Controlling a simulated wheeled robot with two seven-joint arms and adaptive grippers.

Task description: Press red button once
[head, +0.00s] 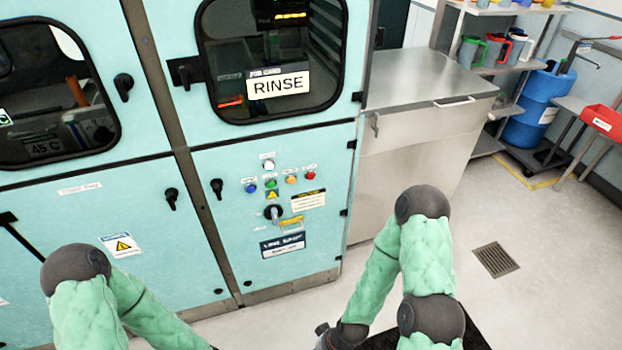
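The red button (310,174) is a small round button on the pale teal machine panel (330,230), at the right end of a group of buttons below the RINSE window. An orange button (291,179), a green button (270,183), a blue button (251,188) and a white button (268,165) are to its left. My green-sleeved arms come up from the bottom left and bottom right, both apart from the panel. Neither gripper's fingers can be made out; a dark part of my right arm shows at the bottom edge.
A black rotary switch (273,212) and a yellow-handled part (291,223) sit below the buttons. A steel cabinet (415,130) stands to the right of the machine. A blue barrel (541,108) and red bin (603,121) are further right. The floor near the drain (495,260) is clear.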

